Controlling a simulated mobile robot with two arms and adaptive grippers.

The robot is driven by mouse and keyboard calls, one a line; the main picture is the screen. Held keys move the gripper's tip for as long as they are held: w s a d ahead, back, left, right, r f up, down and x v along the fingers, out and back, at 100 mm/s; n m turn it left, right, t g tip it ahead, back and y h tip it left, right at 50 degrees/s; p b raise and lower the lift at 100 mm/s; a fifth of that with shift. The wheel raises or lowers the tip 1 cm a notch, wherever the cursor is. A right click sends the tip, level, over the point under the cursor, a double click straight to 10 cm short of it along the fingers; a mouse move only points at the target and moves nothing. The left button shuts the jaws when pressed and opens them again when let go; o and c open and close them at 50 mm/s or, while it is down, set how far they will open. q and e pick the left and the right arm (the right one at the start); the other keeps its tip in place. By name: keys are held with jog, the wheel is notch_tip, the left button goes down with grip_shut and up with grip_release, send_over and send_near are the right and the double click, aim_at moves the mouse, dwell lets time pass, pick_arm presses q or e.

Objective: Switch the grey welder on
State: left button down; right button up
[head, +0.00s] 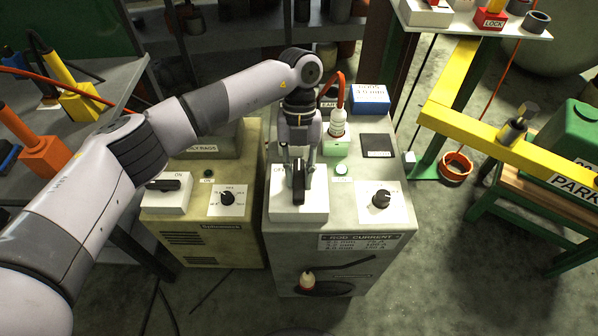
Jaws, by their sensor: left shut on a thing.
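The grey welder (388,232) stands in the middle of the head view. A white switch plate (298,211) sits on its top at the front left, with a black switch handle (299,188). My left gripper (299,168) reaches down from above and is shut on the black handle. The handle points toward the front of the welder. A label, partly hidden by the gripper, shows at the plate's left edge and seems to read OFF. My right gripper is out of view.
A beige welder (220,240) stands close on the left, its own switch (165,185) beside an ON label. The grey welder's top also has a current knob (381,199) and a red-cabled plug (338,122). A yellow barrier (480,140) and green bench stand right.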

pick_arm(q)
jog(key=c, duration=1.4)
grip_release()
jog(key=v, duration=1.2)
jog(key=shift+s+d, duration=0.1)
